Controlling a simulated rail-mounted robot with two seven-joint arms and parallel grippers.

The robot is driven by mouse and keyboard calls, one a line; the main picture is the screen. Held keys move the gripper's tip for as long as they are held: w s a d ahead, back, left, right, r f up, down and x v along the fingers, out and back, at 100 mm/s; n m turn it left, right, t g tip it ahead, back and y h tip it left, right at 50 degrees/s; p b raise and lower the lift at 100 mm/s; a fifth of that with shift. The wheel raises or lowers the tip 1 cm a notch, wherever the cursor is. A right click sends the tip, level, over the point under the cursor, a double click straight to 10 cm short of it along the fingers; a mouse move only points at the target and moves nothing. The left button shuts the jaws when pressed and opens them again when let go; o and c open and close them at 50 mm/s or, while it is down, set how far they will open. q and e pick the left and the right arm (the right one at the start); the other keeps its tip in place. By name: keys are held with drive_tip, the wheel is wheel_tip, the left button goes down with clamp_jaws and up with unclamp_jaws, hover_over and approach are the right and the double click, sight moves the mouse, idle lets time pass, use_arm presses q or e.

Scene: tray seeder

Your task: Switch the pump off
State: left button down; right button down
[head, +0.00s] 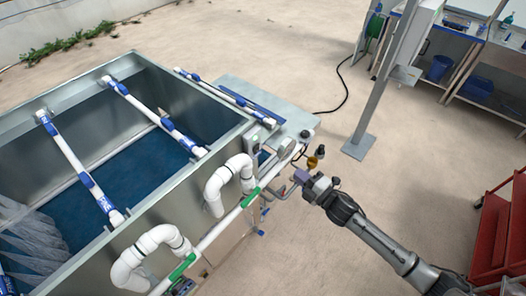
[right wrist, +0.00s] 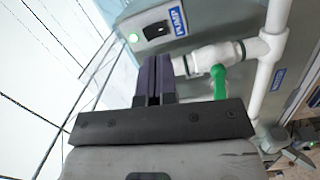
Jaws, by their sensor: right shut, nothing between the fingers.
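The pump switch box (right wrist: 146,22) is in the upper part of the right wrist view. It is a grey box with a blue PUMP label (right wrist: 178,21), a black switch (right wrist: 157,30) and a lit green lamp (right wrist: 133,38). My right gripper (right wrist: 154,62) is shut and empty. Its dark purple fingers point toward the box, with their tips below the switch in the picture. I cannot tell the exact gap. In the head view my right gripper (head: 299,176) is beside the tank's near right corner. My left gripper is not in view.
White pipes (right wrist: 262,75) and a green valve handle (right wrist: 219,80) are close to the right of the fingers. The metal tank (head: 150,215) fills the left of the head view. A post (head: 385,75) stands behind, and a red cart (head: 494,235) is at the right.

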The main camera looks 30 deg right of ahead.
sight(257, 147)
drive_tip(key=a+r+n+y, duration=0.1)
drive_tip(key=a+n+y, duration=0.1)
drive_tip(key=n, duration=0.1)
drive_tip(key=shift+s+r+t, duration=0.3)
drive_tip(key=shift+r, duration=0.1)
drive_tip(key=p+x, duration=0.3)
drive_tip(key=x, duration=0.9)
drive_tip(key=shift+a+r, duration=0.15)
drive_tip(key=shift+x, duration=1)
